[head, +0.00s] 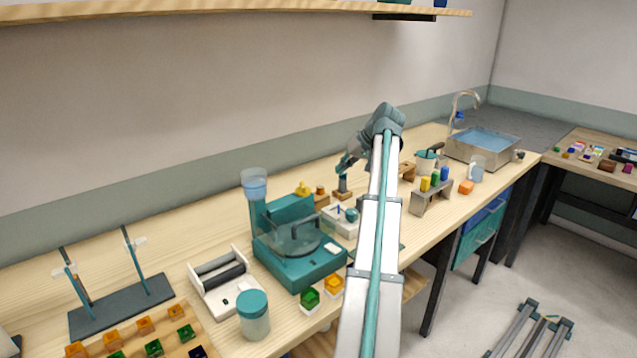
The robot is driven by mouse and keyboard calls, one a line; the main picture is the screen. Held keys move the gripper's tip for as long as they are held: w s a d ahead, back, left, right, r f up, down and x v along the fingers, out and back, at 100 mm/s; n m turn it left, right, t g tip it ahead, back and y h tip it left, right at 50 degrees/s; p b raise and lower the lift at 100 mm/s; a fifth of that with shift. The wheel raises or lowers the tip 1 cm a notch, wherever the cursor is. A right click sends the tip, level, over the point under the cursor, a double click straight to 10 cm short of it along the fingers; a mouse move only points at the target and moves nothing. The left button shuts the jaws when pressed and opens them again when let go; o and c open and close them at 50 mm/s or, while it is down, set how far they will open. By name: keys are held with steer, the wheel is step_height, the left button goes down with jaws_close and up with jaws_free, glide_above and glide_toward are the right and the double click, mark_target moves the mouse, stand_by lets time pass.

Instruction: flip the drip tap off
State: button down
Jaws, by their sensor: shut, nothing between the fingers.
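A teal machine (300,252) with a clear round cover stands on the bench. A clear cup of blue water (255,184) sits on a teal post at its back left and may belong to the drip tap. The tap's lever is too small to make out. My gripper (342,172) is right of the machine and further back, apart from it. It points down and left, above a small wooden block with a dark post (343,188). It is shut and holds nothing. I cannot tell whether it touches the post.
A white box (342,221) with dark knobs lies right of the machine. A white roller stand (224,282) and a teal-lidded jar (254,316) are front left.

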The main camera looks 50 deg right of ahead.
mark_target(309, 191)
steer(key=shift+w+a+f+p, duration=0.4)
steer(key=shift+w+a+f, duration=0.25)
steer(key=shift+w+f, duration=0.7)
steer(key=shift+w+a+f+p, duration=0.45)
steer(key=shift+w+a+f, duration=0.25)
steer(key=shift+w+f, duration=0.7)
steer(key=shift+w+a+f+p, duration=0.4)
steer(key=shift+w+a+f, duration=0.25)
steer(key=shift+w+f, duration=0.7)
steer(key=shift+r, duration=0.15)
